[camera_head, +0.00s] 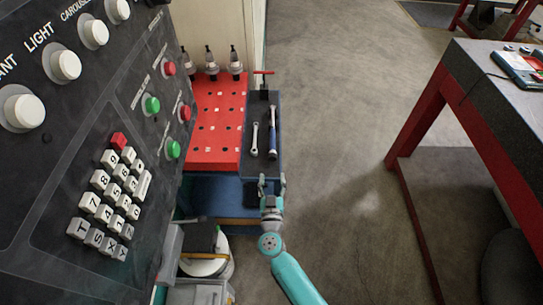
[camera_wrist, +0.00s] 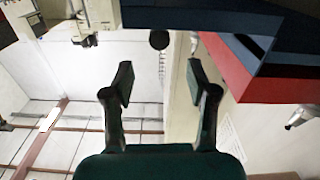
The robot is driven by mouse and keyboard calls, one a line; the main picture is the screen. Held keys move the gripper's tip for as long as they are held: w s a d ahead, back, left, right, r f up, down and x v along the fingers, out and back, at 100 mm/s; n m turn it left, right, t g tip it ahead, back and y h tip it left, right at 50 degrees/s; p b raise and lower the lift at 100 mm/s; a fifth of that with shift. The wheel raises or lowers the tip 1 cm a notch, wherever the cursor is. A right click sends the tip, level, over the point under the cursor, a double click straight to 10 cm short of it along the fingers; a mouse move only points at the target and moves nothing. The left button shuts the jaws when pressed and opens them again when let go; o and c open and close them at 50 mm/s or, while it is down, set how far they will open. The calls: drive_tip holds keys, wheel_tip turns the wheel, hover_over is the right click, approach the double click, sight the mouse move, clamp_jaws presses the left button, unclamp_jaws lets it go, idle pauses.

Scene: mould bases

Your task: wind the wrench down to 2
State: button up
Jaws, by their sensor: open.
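A long wrench with a blue handle (camera_head: 272,142) lies lengthwise on a dark tray (camera_head: 262,108). A shorter silver spanner (camera_head: 254,139) lies to its left on the same tray. Any scale or number on the wrench is too small to read. My gripper (camera_head: 271,180) is open and empty at the near end of the tray, apart from both tools. In the wrist view my two fingers (camera_wrist: 158,82) stand wide apart with nothing between them, and neither tool is visible there.
A red perforated board (camera_head: 220,110) with several tool holders (camera_head: 211,62) is left of the tray. A control panel (camera_head: 60,150) with buttons fills the left. A red-legged table (camera_head: 480,100) stands at right. Open floor (camera_head: 335,130) lies between.

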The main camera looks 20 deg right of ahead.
sight(272, 159)
drive_tip(key=x, duration=0.9)
drive_tip(key=shift+w+d, duration=0.1)
drive_tip(key=shift+w, duration=0.2)
clamp_jaws()
